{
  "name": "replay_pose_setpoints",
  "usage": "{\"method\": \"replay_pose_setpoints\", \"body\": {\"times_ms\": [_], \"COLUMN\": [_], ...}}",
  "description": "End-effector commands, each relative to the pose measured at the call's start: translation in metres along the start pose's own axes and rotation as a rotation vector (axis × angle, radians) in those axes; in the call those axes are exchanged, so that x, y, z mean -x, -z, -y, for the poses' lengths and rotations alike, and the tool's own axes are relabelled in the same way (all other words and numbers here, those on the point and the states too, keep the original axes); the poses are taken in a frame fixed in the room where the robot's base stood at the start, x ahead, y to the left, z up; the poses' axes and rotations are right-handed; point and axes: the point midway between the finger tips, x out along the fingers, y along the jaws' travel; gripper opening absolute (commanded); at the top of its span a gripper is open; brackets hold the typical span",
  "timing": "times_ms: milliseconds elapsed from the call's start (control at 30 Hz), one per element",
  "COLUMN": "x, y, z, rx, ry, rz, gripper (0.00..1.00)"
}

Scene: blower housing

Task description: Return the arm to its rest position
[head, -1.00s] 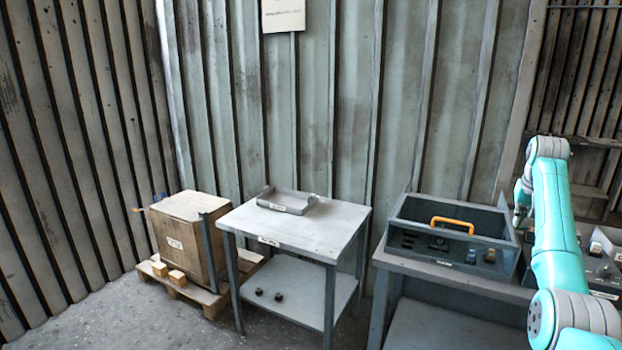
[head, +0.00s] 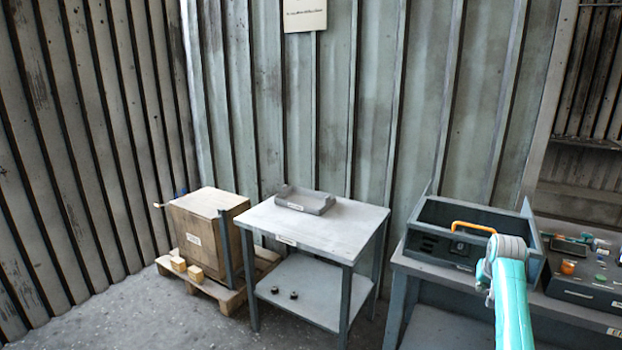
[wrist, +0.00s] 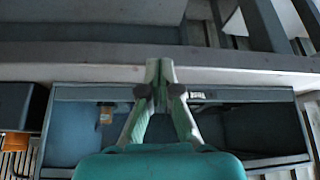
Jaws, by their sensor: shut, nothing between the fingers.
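My teal arm (head: 512,300) shows at the lower right of the head view, folded, with its grey joint in front of the grey open box's near right side. My gripper (wrist: 160,72) is in the middle of the wrist view. Its two pale green fingers meet at the tips and hold nothing. In the head view the gripper is mostly hidden behind the arm; only a small grey part shows at the arm's left side.
A grey open box (head: 425,246) with an orange handle (head: 474,226) stands on the right bench. A panel with coloured knobs (head: 590,289) is right of it. A grey table (head: 345,232) carries a shallow tray (head: 318,204).

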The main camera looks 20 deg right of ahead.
Motion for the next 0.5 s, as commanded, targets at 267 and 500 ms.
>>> {"method": "replay_pose_setpoints", "body": {"times_ms": [267,500], "x": [-0.06,-0.09], "y": [-0.091,-0.176], "z": [0.055,0.095], "rx": [0.063,0.115], "ry": [0.038,0.076], "rz": [-0.074,-0.144], "gripper": [0.0,0.0]}}
